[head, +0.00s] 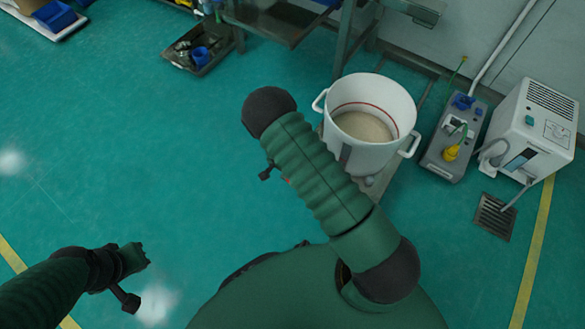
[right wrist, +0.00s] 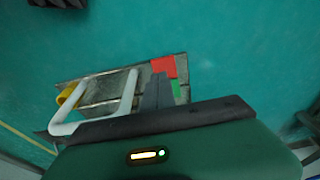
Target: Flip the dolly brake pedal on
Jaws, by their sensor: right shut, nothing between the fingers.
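The brake pedal shows in the right wrist view as a red pad (right wrist: 163,67) and a smaller green pad (right wrist: 176,90) at one end of the grey metal dolly (right wrist: 97,91). My right gripper (right wrist: 157,88) is shut and empty, its grey fingers beside the pads; I cannot tell whether they touch. In the head view the dolly (head: 381,188) is under a white pot (head: 366,150) and mostly hidden. My right arm hides the pedal and right gripper there. My left gripper (head: 141,256) is at lower left, away from the dolly; its finger opening is unclear.
A grey box (head: 452,140) with a yellow plug and a white machine (head: 528,130) stand right of the pot. A metal bench (head: 290,20) and a tray with a blue cup (head: 200,57) are behind.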

